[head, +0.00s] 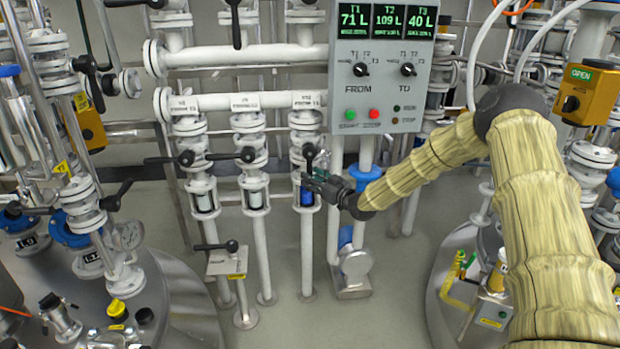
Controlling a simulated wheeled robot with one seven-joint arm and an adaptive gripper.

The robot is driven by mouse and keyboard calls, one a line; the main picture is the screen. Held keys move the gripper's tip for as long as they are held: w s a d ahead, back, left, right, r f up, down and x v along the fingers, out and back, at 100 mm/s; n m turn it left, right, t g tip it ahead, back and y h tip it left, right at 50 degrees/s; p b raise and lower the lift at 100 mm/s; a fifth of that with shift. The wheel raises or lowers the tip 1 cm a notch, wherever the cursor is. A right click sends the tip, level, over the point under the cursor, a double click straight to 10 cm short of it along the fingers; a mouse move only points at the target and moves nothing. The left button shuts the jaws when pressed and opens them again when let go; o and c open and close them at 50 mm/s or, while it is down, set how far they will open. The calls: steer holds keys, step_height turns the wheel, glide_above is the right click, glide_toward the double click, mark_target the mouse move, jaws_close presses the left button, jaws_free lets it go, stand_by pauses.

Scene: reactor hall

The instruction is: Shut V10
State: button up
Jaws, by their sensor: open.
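The left lever (170,159) and the middle lever (232,156) lie crosswise. The right valve's lever (309,153) stands roughly in line with its pipe, above a blue sight glass (306,196). My gripper (312,182) is open, in front of that right pipe just below the lever. In this view it overlaps the pipe; I cannot tell whether it touches.
The control panel (382,75) shows T1 71 L, T2 109 L, T3 40 L. A small box with a black lever (228,258) stands lower left. Steel tanks flank both sides. An orange box marked OPEN (586,95) is at right. Bare floor lies in front.

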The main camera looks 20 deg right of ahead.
steer(key=shift+x, duration=1)
jaws_close()
